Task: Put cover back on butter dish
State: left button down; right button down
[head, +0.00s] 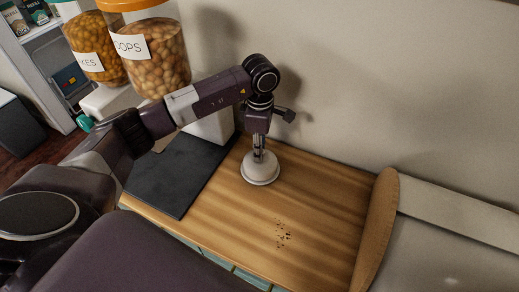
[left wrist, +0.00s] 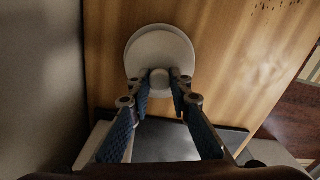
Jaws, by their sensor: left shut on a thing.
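The white, round, domed cover (head: 260,172) is on or just above the wooden counter, near the wall. My left gripper (head: 259,153) points down from above and is shut on the cover's knob. In the left wrist view, the fingers (left wrist: 160,82) close on the round knob at the near side of the cover (left wrist: 160,48). A second pale rim shows around the cover there; I cannot tell whether it is the butter dish beneath or the cover's own edge. No separate dish shows elsewhere. My right gripper is not in view.
The wooden counter (head: 310,200) is mostly clear, with dark crumbs (head: 283,236) at front. A dark flat board (head: 175,175) lies to the left. Two large jars, one nearer (head: 155,60) and one farther (head: 95,50), stand behind my arm. A raised wooden edge (head: 376,235) bounds the right.

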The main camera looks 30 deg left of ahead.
pick_arm(q)
jog(key=shift+b, duration=0.3)
dwell(0.5)
jog(key=c, duration=1.2)
grip_release()
jog(key=shift+r+p, duration=0.45)
jog(key=shift+r, duration=0.2)
jog(key=shift+s+r+p, duration=0.1)
jog(key=shift+r+p, duration=1.35)
jog(key=shift+r, duration=1.6)
jog(key=shift+c, duration=0.5)
